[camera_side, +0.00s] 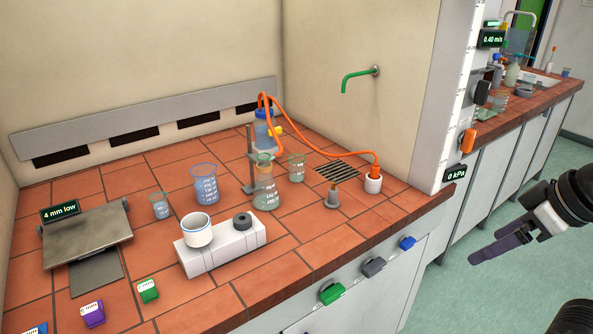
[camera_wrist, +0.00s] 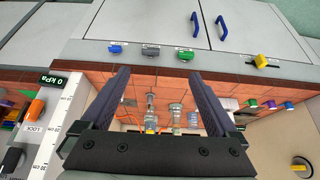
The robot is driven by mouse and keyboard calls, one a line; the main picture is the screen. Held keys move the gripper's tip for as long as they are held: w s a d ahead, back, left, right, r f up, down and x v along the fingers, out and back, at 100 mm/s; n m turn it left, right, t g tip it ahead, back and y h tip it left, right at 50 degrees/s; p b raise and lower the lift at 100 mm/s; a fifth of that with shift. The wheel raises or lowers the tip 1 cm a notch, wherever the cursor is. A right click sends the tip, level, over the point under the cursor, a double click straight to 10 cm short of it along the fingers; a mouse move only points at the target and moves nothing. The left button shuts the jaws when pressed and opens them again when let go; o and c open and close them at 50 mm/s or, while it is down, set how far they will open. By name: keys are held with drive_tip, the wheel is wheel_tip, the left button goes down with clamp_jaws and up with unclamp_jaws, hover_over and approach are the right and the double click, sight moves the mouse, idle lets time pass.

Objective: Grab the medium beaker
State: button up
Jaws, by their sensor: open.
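Three clear beakers stand apart on the tiled bench in the side view. The smallest (camera_side: 160,207) is at left, and the largest (camera_side: 207,187), blue-rimmed, is right of it. A green-rimmed one (camera_side: 296,169) at the back looks between them in size, so it seems the medium beaker. It stands behind and right of a flask (camera_side: 266,196). My gripper (camera_side: 478,255) is open and empty, off the bench's front at the far right. The wrist view shows its two fingers (camera_wrist: 158,73) spread, with small glassware beyond them that I cannot tell apart.
A clamp stand (camera_side: 250,160) and blue-topped bottle (camera_side: 264,130) with an orange hose (camera_side: 325,139) crowd the green-rimmed beaker. A white block (camera_side: 222,247) carries a white cup (camera_side: 197,231). A green tap (camera_side: 358,79) juts from the wall.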

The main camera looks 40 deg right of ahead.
drive_tip(key=w+r+t, duration=0.2)
drive_tip(key=w+r, duration=1.6)
drive_tip(key=w, duration=0.2)
drive_tip(key=g, duration=0.2)
hover_over(297, 169)
drive_tip(key=s+d, duration=0.1)
drive_tip(key=s, duration=0.7)
wheel_tip(297, 169, down, 10)
drive_tip(key=shift+g, duration=0.6)
drive_tip(key=x, duration=1.9)
drive_tip(key=shift+d+f, duration=0.25)
drive_tip(key=shift+x, duration=3.05)
